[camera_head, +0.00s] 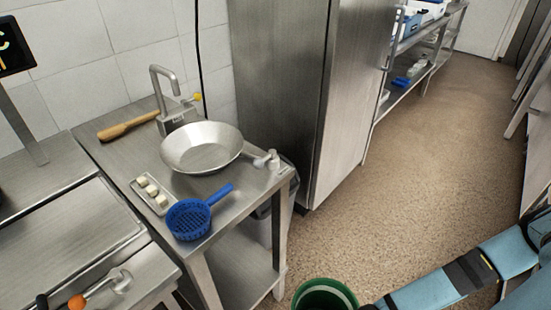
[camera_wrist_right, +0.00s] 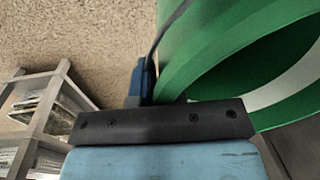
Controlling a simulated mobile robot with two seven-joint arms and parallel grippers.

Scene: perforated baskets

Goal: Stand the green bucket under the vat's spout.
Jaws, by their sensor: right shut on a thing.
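The green bucket (camera_head: 325,293) is at the bottom of the head view, low in front of the steel table, cut off by the frame edge. Its green wall (camera_wrist_right: 215,50) and pale inside fill the upper right of the right wrist view. My right gripper (camera_wrist_right: 150,82) is shut on the bucket's wall near the rim; one finger is mostly hidden. A wide steel pan, which looks like the vat (camera_head: 202,147), sits on the table. A small metal tap, apparently its spout (camera_head: 268,160), is at the table's right edge. My left gripper is not in view.
The steel table (camera_head: 233,222) also holds a blue strainer (camera_head: 188,218), a tray of pale pieces (camera_head: 152,194), a wooden utensil (camera_head: 125,128) and a faucet (camera_head: 166,90). A grey bin (camera_head: 287,201) stands by its right side. A tall steel cabinet (camera_head: 285,80) stands behind. Floor to the right is clear.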

